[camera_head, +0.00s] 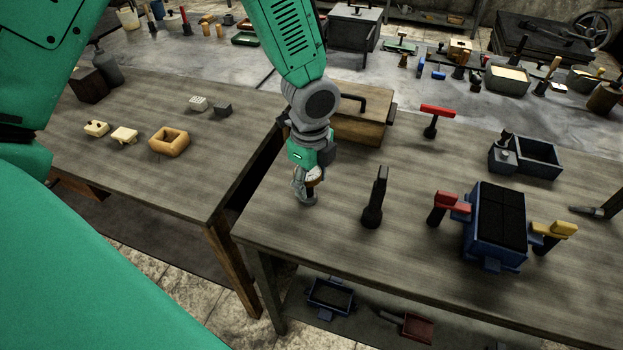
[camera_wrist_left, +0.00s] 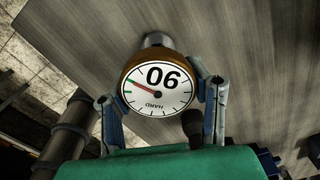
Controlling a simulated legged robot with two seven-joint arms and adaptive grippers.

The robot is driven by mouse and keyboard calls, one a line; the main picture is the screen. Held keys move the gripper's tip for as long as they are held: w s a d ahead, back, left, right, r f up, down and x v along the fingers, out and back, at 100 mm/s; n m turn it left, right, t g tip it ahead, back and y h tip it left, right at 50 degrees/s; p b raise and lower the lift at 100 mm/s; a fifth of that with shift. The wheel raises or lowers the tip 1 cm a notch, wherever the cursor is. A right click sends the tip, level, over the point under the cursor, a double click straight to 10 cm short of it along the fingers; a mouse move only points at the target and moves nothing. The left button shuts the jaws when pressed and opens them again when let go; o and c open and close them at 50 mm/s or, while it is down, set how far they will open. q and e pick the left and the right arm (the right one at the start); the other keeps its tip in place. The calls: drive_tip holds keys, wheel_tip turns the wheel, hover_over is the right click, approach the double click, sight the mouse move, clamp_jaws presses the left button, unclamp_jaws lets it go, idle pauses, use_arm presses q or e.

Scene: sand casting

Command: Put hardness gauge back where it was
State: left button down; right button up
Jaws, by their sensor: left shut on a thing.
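The hardness gauge (camera_wrist_left: 158,85) has a round white dial marked "HARD" and "90", a brass-coloured rim and a grey metal foot. In the head view the gauge (camera_head: 315,176) is mostly hidden by my left gripper (camera_head: 308,182), which is shut on it. The gauge is upright at the left end of the right-hand wooden table, its foot (camera_head: 307,199) at or just above the tabletop; I cannot tell whether it touches. In the wrist view the fingers of my left gripper (camera_wrist_left: 162,100) lie on both sides of the dial. My right gripper is not in view.
A dark rammer-like tool (camera_head: 374,200) stands right of the gauge. A wooden box (camera_head: 365,125) is behind it. Farther right are a blue flask (camera_head: 495,225), red-handled tool (camera_head: 436,118) and grey container (camera_head: 535,157). A gap separates the left table (camera_head: 150,185). Bare tabletop lies in front.

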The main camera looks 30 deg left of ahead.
use_arm(q)
drive_tip(key=c, duration=0.8)
unclamp_jaws()
wheel_tip(320, 180, up, 12)
drive_tip(key=shift+s+r+p, duration=0.1)
drive_tip(key=shift+s+p, duration=0.05)
drive_tip(key=shift+p, duration=0.2)
